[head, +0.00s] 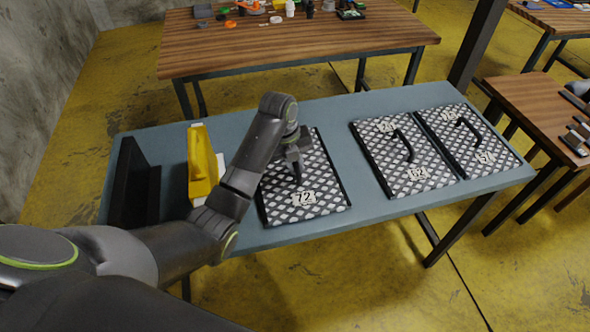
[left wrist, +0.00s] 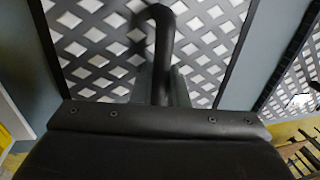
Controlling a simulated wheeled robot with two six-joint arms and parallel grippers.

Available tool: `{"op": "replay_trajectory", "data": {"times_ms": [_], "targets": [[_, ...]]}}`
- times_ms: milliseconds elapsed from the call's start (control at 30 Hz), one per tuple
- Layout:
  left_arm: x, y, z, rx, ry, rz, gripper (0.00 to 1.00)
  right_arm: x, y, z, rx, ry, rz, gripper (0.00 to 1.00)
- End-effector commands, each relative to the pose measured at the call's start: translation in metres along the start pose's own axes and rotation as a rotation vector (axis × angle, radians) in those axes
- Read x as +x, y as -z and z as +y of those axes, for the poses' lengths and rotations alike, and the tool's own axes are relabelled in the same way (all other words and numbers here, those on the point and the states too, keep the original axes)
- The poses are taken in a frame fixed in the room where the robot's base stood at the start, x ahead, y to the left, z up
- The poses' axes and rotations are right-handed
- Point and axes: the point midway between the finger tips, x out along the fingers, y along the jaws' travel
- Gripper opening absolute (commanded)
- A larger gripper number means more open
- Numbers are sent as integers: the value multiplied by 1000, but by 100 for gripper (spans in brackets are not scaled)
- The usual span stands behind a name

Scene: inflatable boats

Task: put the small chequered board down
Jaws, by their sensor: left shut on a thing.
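The chequered board marked 72 (head: 325,178) has a black and pale lattice pattern and dark side edges. It lies flat at the middle of the blue-grey table (head: 345,205); I cannot tell whether it rests on the top or is just above it. My left gripper (head: 295,160) is over the board, shut on its dark curved handle. In the left wrist view the handle (left wrist: 160,45) rises between the fingers, with the board's lattice (left wrist: 205,40) behind it. My arm hides part of the board's left side. My right gripper is not in view.
Two similar chequered boards with handles, a left one (head: 388,150) and a right one (head: 480,150), lie side by side to the right. A yellow object (head: 201,165) and a black upright holder (head: 130,190) stand at left. A cluttered wooden table (head: 300,40) is behind.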

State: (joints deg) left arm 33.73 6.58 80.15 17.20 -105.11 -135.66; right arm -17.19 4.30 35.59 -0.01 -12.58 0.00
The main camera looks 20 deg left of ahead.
Motion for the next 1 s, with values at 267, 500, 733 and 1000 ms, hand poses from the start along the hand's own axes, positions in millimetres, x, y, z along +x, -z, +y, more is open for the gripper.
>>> {"op": "replay_trajectory", "data": {"times_ms": [267,500,733,1000], "targets": [[2,-1,0,1,2,-3,0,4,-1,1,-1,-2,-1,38],[6,0,1,0,0,0,22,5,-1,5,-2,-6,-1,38],[6,0,1,0,0,0,36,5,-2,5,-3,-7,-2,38],[1,0,0,0,0,-1,36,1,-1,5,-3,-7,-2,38]]}}
